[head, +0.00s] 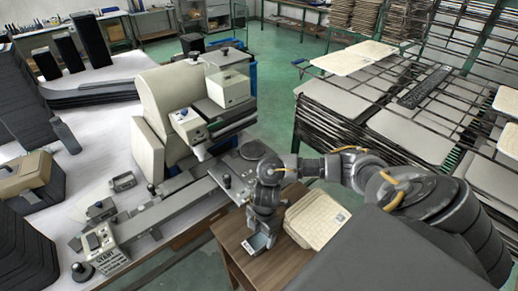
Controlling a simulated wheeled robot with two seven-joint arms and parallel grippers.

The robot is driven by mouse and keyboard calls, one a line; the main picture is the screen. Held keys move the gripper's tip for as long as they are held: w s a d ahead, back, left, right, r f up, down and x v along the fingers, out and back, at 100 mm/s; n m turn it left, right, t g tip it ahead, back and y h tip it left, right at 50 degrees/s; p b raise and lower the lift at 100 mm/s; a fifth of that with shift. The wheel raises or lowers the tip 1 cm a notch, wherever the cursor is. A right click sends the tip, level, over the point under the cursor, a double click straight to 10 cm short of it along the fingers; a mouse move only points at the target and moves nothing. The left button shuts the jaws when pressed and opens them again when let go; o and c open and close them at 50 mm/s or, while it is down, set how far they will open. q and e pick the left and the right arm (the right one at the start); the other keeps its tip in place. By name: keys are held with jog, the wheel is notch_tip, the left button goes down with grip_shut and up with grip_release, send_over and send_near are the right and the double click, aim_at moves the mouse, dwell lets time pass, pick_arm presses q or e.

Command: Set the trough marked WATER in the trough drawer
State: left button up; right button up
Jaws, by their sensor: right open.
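I cannot read WATER on anything, so I cannot tell which thing is the trough. Two small pale boxes with dark knobs, a front one (187,124) and a rear one (228,87), sit on the beige machine (166,92). No open drawer can be made out. My right gripper (260,240) points down over the small brown wooden table (238,238), in front of the machine. It is open; a small pale patch shows at its tips, and I cannot tell whether it is a thing or part of the gripper. My left gripper is not in view.
A cream stack (316,214) lies on the wooden table beside my right gripper. A long grey rail (165,212) ends at a START panel (103,257). A tan box (25,174) and dark panels stand at left. Wire racks (390,112) fill the right; green floor lies between.

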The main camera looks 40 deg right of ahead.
aim_at(257, 245)
jog(key=shift+f, duration=0.5)
jog(key=shift+w+f, duration=0.1)
jog(key=shift+a+f, duration=0.1)
jog(key=shift+f, duration=0.2)
jog(key=f, duration=0.4)
jog(key=shift+w+a+f, duration=0.1)
jog(key=shift+a+f, duration=0.15)
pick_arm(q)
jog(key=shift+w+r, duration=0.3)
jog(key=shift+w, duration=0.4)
pick_arm(e)
jog(key=c, duration=1.4)
jog(key=shift+o, duration=0.2)
jog(key=shift+r, duration=0.15)
